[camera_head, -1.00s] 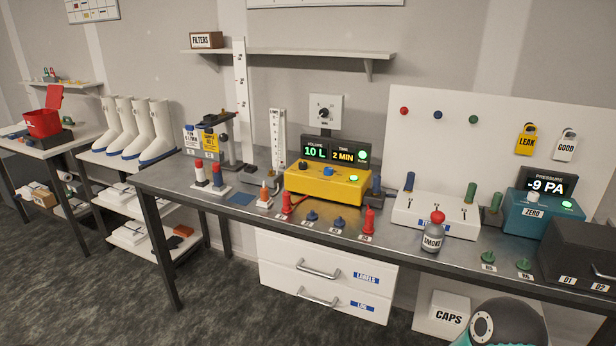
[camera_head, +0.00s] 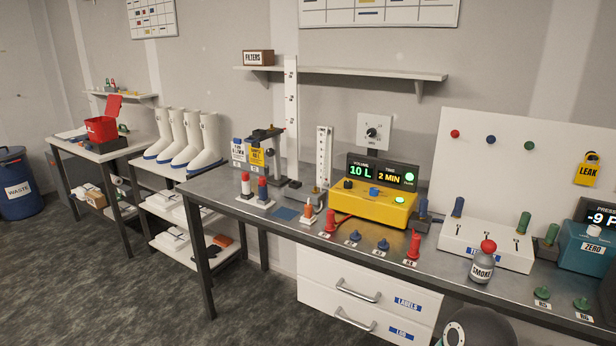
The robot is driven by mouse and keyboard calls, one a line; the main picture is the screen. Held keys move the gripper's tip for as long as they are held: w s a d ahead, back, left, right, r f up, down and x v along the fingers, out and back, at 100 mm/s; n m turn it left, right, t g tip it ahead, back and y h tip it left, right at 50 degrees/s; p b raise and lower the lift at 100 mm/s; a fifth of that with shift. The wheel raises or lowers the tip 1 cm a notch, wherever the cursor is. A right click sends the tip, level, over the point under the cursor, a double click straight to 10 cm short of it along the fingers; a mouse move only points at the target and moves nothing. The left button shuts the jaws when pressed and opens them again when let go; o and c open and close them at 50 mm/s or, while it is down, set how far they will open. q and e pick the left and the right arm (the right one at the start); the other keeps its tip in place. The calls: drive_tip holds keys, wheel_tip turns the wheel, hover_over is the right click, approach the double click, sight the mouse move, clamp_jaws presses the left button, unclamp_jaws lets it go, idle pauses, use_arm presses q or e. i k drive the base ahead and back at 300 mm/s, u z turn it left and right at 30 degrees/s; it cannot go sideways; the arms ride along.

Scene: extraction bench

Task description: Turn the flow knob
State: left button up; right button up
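A white wall plate (camera_head: 388,124) with a round black knob (camera_head: 371,132) and small scale marks is fixed above the bench; its setting is too small to read. Below it stands a yellow pump unit (camera_head: 372,209) with a display (camera_head: 381,172) reading 10 L and 2 MIN. A black knob (camera_head: 348,184) and a blue knob (camera_head: 374,191) sit on its top. To its left stands an upright white scaled tube (camera_head: 323,157) on a grey base. No label reading "flow" is legible on any knob. Neither gripper is in view.
A smoke bottle (camera_head: 482,265) with a red cap, a white block with switches (camera_head: 485,243) and several coloured plugs stand along the metal bench (camera_head: 228,187). A shelf (camera_head: 340,72) juts out above. Drawers (camera_head: 367,290) are below. Floor at front left is clear.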

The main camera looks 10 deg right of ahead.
sight(348, 185)
drive_tip(key=u, duration=0.35)
drive_tip(key=i, duration=1.55)
drive_tip(key=z, duration=0.8)
